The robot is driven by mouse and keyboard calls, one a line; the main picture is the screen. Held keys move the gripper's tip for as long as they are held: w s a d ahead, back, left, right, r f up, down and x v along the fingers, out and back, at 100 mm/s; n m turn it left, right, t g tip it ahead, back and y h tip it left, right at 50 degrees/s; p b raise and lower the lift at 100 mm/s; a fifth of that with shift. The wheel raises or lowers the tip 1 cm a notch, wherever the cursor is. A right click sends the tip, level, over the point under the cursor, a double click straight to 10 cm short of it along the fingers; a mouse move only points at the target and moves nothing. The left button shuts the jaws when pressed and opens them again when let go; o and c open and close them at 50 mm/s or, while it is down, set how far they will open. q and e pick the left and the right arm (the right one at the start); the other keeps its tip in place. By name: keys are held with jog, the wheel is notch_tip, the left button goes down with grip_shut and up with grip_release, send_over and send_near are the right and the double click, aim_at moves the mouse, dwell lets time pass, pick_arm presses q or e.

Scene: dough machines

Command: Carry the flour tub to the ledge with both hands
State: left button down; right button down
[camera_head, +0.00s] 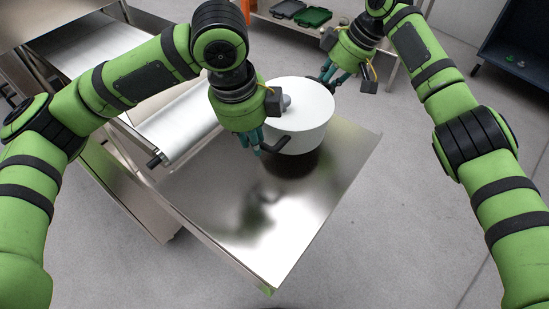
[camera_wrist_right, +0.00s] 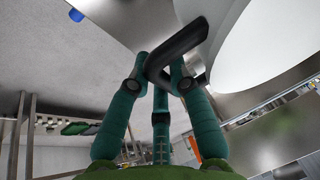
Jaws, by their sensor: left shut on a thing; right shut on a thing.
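The white flour tub (camera_head: 308,121), with a lid and dark side handles, is over the far part of a shiny steel ledge (camera_head: 245,225). A dark reflection shows just below it; I cannot tell whether it touches the steel. My left gripper (camera_head: 262,143) is shut on the near dark handle (camera_head: 276,146). My right gripper (camera_head: 329,78) is at the tub's far side. In the right wrist view its fingers (camera_wrist_right: 162,80) close around the other dark handle (camera_wrist_right: 180,48), beside the white tub wall (camera_wrist_right: 275,40). The tub looks about level.
A dough machine with a pale roller belt (camera_head: 178,126) adjoins the steel on the left. Behind, a low rack holds dark and green trays (camera_head: 312,17). A dark blue cabinet (camera_head: 520,50) stands at the far right. Grey floor (camera_head: 380,230) is clear right of the ledge.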

pick_arm(q)
jog(key=shift+s+a+f, duration=0.1)
jog(key=shift+s+f, duration=0.05)
jog(key=shift+f, duration=0.05)
pick_arm(e)
jog(key=shift+w+d+f, duration=0.1)
jog(key=shift+d, duration=0.05)
